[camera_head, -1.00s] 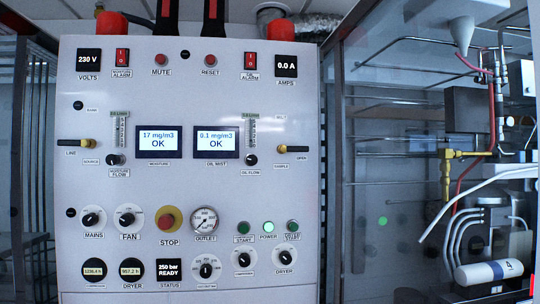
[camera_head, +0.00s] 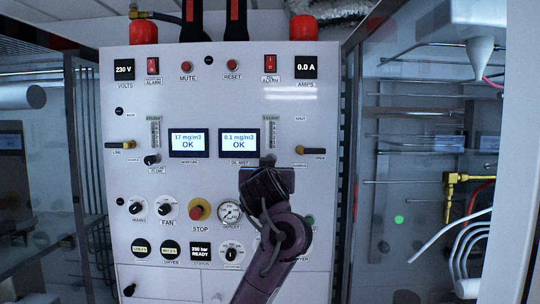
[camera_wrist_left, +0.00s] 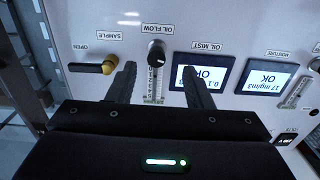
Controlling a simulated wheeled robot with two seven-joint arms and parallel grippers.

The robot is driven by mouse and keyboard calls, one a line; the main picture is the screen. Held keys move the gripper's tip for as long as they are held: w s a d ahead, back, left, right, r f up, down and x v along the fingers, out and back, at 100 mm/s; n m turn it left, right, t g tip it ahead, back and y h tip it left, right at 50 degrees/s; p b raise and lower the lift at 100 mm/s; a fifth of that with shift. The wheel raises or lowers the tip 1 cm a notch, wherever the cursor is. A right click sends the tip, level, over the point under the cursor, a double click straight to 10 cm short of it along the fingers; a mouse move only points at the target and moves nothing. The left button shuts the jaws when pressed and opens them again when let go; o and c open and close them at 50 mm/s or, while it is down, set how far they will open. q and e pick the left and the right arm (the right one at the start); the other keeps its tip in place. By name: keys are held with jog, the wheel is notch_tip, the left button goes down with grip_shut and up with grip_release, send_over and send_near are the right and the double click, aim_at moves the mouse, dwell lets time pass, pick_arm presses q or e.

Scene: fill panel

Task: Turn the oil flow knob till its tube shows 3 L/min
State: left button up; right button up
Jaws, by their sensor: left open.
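The white panel (camera_head: 130,200) faces me. The oil flow tube (camera_head: 271,133) stands right of the oil mist display (camera_head: 239,143); its reading is too small to make out. In the head view my left gripper (camera_head: 267,162) covers the oil flow knob below that tube. In the left wrist view, turned upside down, the black oil flow knob (camera_wrist_left: 157,58) shows between the two fingers of my open left gripper (camera_wrist_left: 158,74). The fingers seem apart from the knob on both sides. The oil flow tube also shows there (camera_wrist_left: 153,88). My right gripper is out of view.
The yellow-tipped sample lever (camera_head: 309,150) is right of the knob and shows close to one finger in the left wrist view (camera_wrist_left: 107,67). The moisture flow knob (camera_head: 152,160) is further left. The red-and-yellow stop button (camera_head: 197,209) and outlet gauge (camera_head: 229,211) sit lower.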

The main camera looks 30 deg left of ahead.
pick_arm(q)
jog(key=w+a+r+p, duration=0.1)
jog(key=w+a+p, duration=0.2)
jog(key=w, duration=0.3)
jog(key=shift+w+r, duration=0.15)
jog(key=shift+r, duration=0.15)
jog(key=shift+a, duration=0.15)
jog(key=c, duration=1)
jog(key=shift+n, duration=0.3)
